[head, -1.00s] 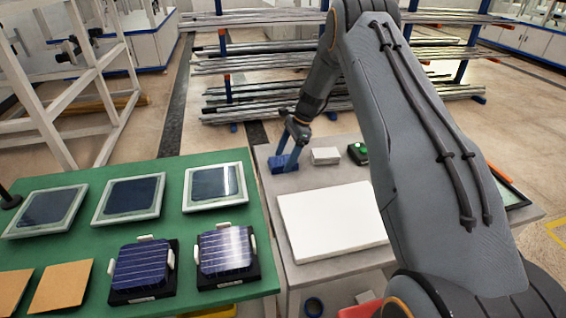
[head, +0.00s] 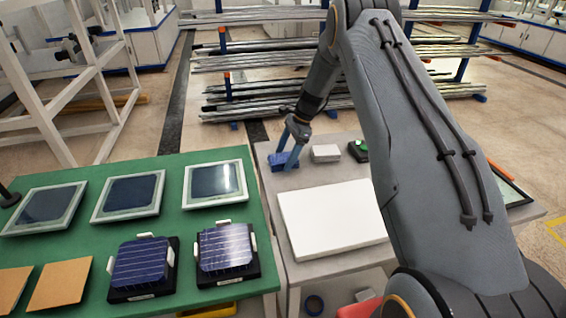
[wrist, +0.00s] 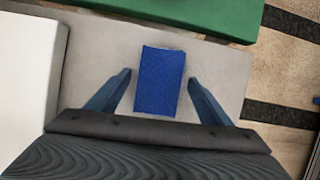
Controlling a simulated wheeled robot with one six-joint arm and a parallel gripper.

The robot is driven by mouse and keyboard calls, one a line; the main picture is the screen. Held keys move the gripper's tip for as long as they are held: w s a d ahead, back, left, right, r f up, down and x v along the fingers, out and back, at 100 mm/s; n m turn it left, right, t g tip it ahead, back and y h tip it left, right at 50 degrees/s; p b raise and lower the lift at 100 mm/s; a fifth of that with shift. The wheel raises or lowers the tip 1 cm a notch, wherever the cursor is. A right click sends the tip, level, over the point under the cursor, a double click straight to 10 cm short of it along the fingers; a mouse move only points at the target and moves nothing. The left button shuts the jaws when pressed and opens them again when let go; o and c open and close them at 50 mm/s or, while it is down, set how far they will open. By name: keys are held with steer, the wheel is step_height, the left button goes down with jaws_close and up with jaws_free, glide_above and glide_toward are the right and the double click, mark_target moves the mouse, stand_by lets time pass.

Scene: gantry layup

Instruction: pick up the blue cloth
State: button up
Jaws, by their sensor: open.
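The blue cloth (wrist: 160,80) is a folded rectangle lying flat on the grey table, and it shows centred in the wrist view. In the head view the blue cloth (head: 281,161) is at the far left corner of the table, partly hidden by my gripper. My gripper (wrist: 160,80) is open, with one finger on each side of the cloth and a gap on both sides. In the head view my gripper (head: 288,158) points down over the cloth. I cannot tell how high the fingertips are above the table.
A white slab (head: 335,220) lies on the grey table (head: 300,265), with a small white block (head: 326,153) and a green-topped device (head: 359,149) behind it. The green table (head: 200,285) at left carries framed panels and solar cells. Metal racks stand behind.

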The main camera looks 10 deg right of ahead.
mark_target(285, 157)
steer(key=c, duration=1.1)
steer(key=shift+r, duration=0.15)
steer(key=shift+r+p, duration=0.15)
steer(key=shift+p, duration=0.2)
step_height(285, 157, up, 10)
steer(key=b, duration=0.3)
